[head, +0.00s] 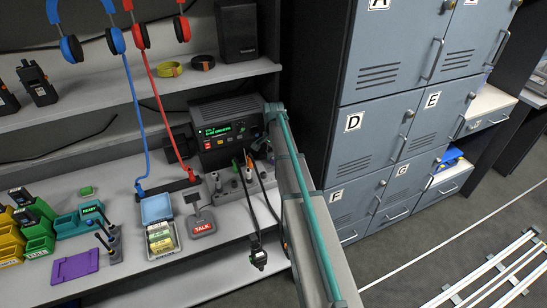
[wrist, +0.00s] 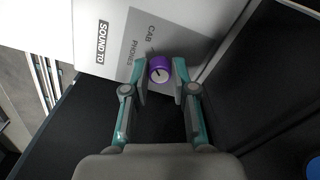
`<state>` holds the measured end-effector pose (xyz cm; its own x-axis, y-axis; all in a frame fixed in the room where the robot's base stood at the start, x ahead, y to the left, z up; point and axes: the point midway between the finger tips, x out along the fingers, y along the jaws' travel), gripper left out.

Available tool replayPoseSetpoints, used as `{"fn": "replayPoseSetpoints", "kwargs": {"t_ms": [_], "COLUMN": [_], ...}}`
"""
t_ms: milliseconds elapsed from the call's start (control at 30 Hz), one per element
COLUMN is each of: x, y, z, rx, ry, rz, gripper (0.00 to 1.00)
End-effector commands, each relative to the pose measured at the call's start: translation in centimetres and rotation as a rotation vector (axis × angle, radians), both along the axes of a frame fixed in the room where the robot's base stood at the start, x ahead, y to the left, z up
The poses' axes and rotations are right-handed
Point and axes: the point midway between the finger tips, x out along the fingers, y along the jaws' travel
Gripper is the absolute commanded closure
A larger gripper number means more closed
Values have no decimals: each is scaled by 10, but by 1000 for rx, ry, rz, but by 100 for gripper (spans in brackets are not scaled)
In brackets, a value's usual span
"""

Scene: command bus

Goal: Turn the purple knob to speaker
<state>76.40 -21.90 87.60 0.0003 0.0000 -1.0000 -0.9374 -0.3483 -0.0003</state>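The purple knob (wrist: 160,69) sits on a pale panel (wrist: 195,25) in the wrist view. A small dark pointer mark shows on its face. The panel reads "SOUND TO", "CAB" and "PHONES"; no speaker label is readable. My gripper (wrist: 161,72) has one finger on each side of the knob, apart from each other. The fingertips are very close to the knob; I cannot tell whether they touch it. In the head view my arm reaches to the right side of the black radio (head: 228,130) and hides the knob.
A switch box (head: 240,185) with a hanging handset (head: 258,255) stands before the radio. A TALK paddle (head: 203,224) and an open card box (head: 160,240) are to the left. Headphone cords hang at left. Grey lockers (head: 375,140) stand close on the right.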

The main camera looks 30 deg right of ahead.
Motion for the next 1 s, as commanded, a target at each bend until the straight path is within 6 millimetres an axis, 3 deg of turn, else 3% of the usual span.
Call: {"fn": "replayPoseSetpoints", "kwargs": {"t_ms": [33,100,133,567,1000], "x": [0,0,0,0,0], "y": [0,0,0,0,0], "z": [0,0,0,0,-1], "rx": [0,0,0,0,0], "ry": [0,0,0,0,0], "rz": [0,0,0,63,398], "gripper": [87,99,100,100,100]}}
